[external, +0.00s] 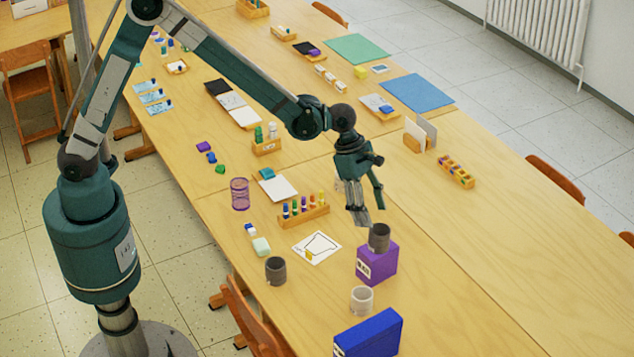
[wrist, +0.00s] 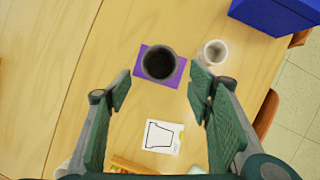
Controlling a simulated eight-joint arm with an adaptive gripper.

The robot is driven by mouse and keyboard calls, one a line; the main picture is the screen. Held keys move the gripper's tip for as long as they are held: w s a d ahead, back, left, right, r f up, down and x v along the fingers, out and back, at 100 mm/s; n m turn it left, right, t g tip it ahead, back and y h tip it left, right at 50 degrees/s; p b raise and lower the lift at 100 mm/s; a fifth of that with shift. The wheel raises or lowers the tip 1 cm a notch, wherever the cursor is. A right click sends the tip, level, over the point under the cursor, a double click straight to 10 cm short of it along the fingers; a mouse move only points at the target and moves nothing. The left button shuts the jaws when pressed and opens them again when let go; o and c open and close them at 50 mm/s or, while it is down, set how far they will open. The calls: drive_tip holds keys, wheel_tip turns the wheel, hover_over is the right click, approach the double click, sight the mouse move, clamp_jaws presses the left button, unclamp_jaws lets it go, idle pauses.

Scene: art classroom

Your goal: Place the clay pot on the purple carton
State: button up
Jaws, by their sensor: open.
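A dark grey-brown clay pot (external: 379,237) stands upright on top of the purple carton (external: 377,264). In the wrist view the pot (wrist: 159,63) sits on the carton's purple top (wrist: 145,72), which shows around it. My gripper (external: 366,214) is open and empty, a little above the pot and apart from it. In the wrist view my gripper's fingers (wrist: 160,92) are spread wide, with the pot ahead of the gap between them. A second, similar dark pot (external: 276,270) stands on the table to the left of the carton.
A whitish cup (external: 361,300) stands in front of the carton, with a blue box (external: 368,334) beyond it near the front. A drawing card (external: 317,247) and a wooden rack of colored pieces (external: 304,211) lie to the left. The table right of the carton is clear.

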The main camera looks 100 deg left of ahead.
drive_tip(key=shift+v, duration=1.45)
drive_tip(key=s+d+r+m+t+y, duration=0.1)
drive_tip(key=s+d+r+m, duration=0.5)
drive_tip(key=s+r+m, duration=0.4)
drive_tip(key=s+d+r+m, duration=0.6)
drive_tip(key=s+r, duration=0.2)
drive_tip(key=s, duration=0.4)
drive_tip(key=s+d+m+t, duration=0.1)
drive_tip(key=s+d+m, duration=0.1)
drive_tip(key=s+m, duration=0.5)
drive_tip(key=s+d+m+t, duration=0.1)
drive_tip(key=s+d+m, duration=0.2)
drive_tip(key=s+m, duration=0.5)
drive_tip(key=s, duration=0.8)
drive_tip(key=shift+s+d+f+m+y, duration=0.2)
drive_tip(key=shift+f+m+y, duration=0.1)
drive_tip(key=shift+y, duration=0.1)
